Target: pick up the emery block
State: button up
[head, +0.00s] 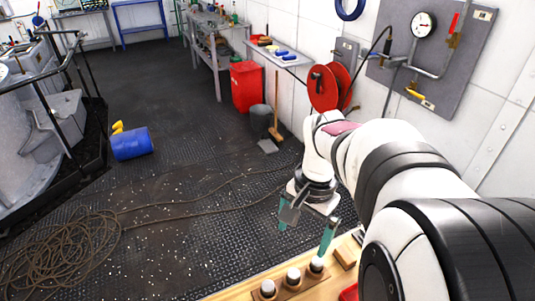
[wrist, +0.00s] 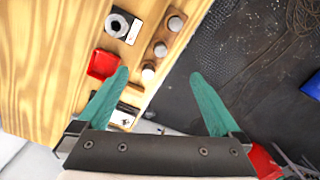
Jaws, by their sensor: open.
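My gripper (head: 303,240) is open and empty, its two teal fingers apart above the edge of the wooden bench (head: 238,294). It also shows in the wrist view (wrist: 160,75), with the bench below and to the left. A small tan-brown block (head: 345,257) lies on the bench just right of the fingers in the head view; it may be the emery block, but I cannot tell for sure. In the wrist view the left finger partly covers the bench area beside a small pale and dark item (wrist: 123,117), which I cannot identify.
A wooden rack with several white-topped pieces (head: 293,275) stands along the bench edge. Beyond the edge is open dark floor, with a blue drum (head: 132,143) and coiled rope (head: 70,250).

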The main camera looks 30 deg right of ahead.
aim_at(346, 254)
jog(key=w+d+f+m, duration=0.1)
jog(key=d+f+m, duration=0.15)
jog(key=d, duration=0.55)
jog(key=d+f+m, duration=0.2)
jog(key=d+f, duration=0.1)
jog(key=d, duration=0.5)
jog(key=shift+h, duration=0.3)
jog(key=f, duration=1.5)
jog(key=shift+d+f, duration=0.2)
jog(key=shift+d, duration=0.2)
jog(key=c, duration=1.3)
